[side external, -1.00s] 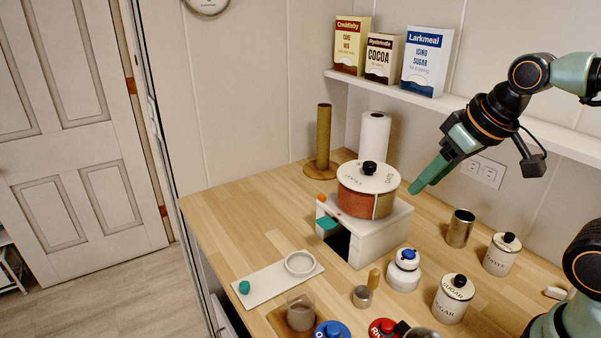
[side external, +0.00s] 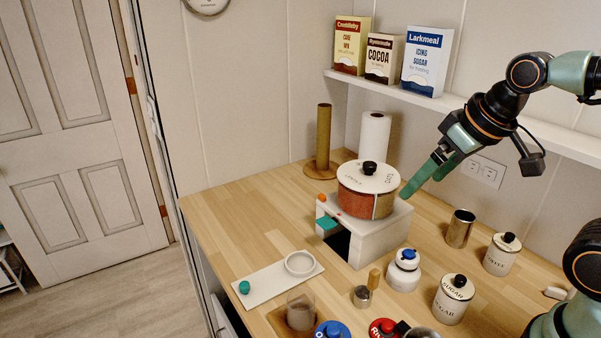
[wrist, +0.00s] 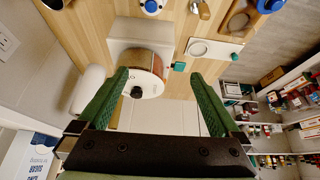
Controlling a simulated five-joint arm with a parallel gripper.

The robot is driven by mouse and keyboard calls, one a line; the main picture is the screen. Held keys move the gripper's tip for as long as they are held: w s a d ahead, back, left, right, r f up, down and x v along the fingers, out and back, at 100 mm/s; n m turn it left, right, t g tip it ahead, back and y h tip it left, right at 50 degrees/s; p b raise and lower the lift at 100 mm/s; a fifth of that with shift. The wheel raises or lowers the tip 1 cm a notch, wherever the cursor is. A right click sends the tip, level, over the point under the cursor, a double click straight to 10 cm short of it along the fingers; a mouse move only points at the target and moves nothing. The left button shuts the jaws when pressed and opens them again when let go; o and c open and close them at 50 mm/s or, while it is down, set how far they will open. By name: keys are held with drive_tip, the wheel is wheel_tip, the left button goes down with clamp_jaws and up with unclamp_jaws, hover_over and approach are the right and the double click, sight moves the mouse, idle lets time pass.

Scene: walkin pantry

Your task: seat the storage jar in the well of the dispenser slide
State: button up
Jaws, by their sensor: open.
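A pale slide plate (side external: 262,285) with a raised round well (side external: 300,263) and a green knob (side external: 244,287) lies on the counter; the well looks empty. The plate also shows in the wrist view (wrist: 222,49). A red-brown drum (side external: 354,202) with a white lid sits on a white dispenser stand (side external: 378,242). A white jar with a blue knob (side external: 403,273) stands in front of the stand. Which jar is the storage jar is not clear. My gripper (side external: 421,187) is open and empty, above and right of the stand. In the wrist view, the drum (wrist: 150,66) shows between its fingers.
Sugar jar (side external: 453,300), another lidded jar (side external: 501,255) and metal tin (side external: 460,229) stand at right. A glass on a board (side external: 300,312) and a small cup (side external: 362,297) are in front. Paper roll (side external: 374,140) stands behind.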

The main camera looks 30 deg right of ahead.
drive_tip(key=w+a+f+n+g, duration=0.2)
drive_tip(key=w+a+n, duration=0.1)
drive_tip(key=a+n, duration=0.25)
drive_tip(key=w+a+f+n+g, duration=0.1)
drive_tip(key=w+a+f+n, duration=0.1)
drive_tip(key=a+n, duration=0.35)
drive_tip(key=n+g, duration=0.3)
drive_tip(key=n, duration=0.7)
hover_over(301, 305)
drive_tip(key=s+a, duration=0.2)
drive_tip(key=s, duration=0.1)
wheel_tip(301, 305, down, 7)
drive_tip(key=f, duration=1.1)
drive_tip(key=shift+w+d+f, duration=0.25)
drive_tip(key=shift+w+f, duration=0.1)
drive_tip(key=shift+w, duration=0.05)
drive_tip(key=shift+c, duration=0.3)
drive_tip(key=c, duration=1.5)
